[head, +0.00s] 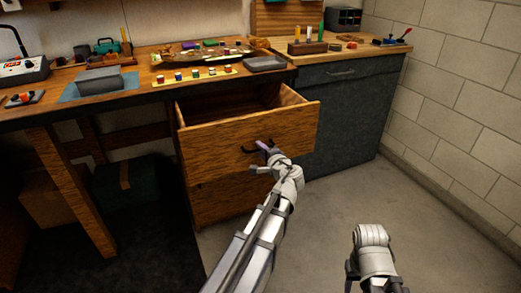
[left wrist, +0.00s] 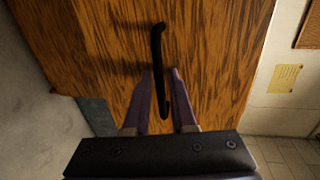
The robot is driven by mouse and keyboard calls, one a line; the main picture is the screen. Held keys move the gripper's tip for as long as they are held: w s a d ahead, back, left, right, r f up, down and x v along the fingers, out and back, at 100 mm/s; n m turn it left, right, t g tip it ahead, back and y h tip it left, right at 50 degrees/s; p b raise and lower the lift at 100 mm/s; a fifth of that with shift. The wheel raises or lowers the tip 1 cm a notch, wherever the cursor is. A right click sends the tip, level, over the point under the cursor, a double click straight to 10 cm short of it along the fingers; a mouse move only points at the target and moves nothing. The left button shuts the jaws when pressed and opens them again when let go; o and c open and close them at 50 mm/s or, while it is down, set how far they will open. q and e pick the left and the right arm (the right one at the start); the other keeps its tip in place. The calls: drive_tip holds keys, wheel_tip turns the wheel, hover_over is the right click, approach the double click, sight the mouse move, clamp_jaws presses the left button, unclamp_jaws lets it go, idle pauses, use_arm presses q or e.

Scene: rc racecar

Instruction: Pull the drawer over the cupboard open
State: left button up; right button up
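The wooden drawer (head: 235,138) under the workbench stands pulled well out, with its empty-looking inside showing from above. Its dark bar handle (head: 249,149) is on the front and also shows in the left wrist view (left wrist: 157,50). My left gripper (head: 264,147) is at the handle. In the left wrist view, its two purple fingers (left wrist: 161,75) lie on either side of the bar, with a small gap showing beside it, so it looks open. Wooden front (head: 225,195) shows below the drawer. My right gripper is not visible; only part of that arm shows at the lower right.
A grey cabinet (head: 345,115) with a closed top drawer stands right of the open drawer. The bench top (head: 130,88) holds a grey tray, paint pots and tools. Boxes stand under the bench at left. The floor (head: 330,215) in front is clear, up to the block wall.

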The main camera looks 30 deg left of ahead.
use_arm(q)
drive_tip(key=p+v, duration=0.1)
drive_tip(key=v, duration=0.7)
drive_tip(key=shift+a, duration=0.1)
idle(0.4)
drive_tip(key=s+d+f+n+g+h, duration=0.2)
drive_tip(key=s+d+f+g+h, duration=0.3)
drive_tip(key=s+d+f, duration=0.5)
drive_tip(key=s+d+f+n+g+h, duration=0.2)
drive_tip(key=s+d+f+g+h, duration=0.4)
drive_tip(key=s+d, duration=0.55)
wheel_tip(320, 180, up, 29)
drive_tip(key=d+p, duration=0.1)
drive_tip(key=p, duration=3)
drive_tip(key=shift+w+d+t, duration=0.3)
drive_tip(key=shift+w+d, duration=0.1)
drive_tip(key=shift+w, duration=0.05)
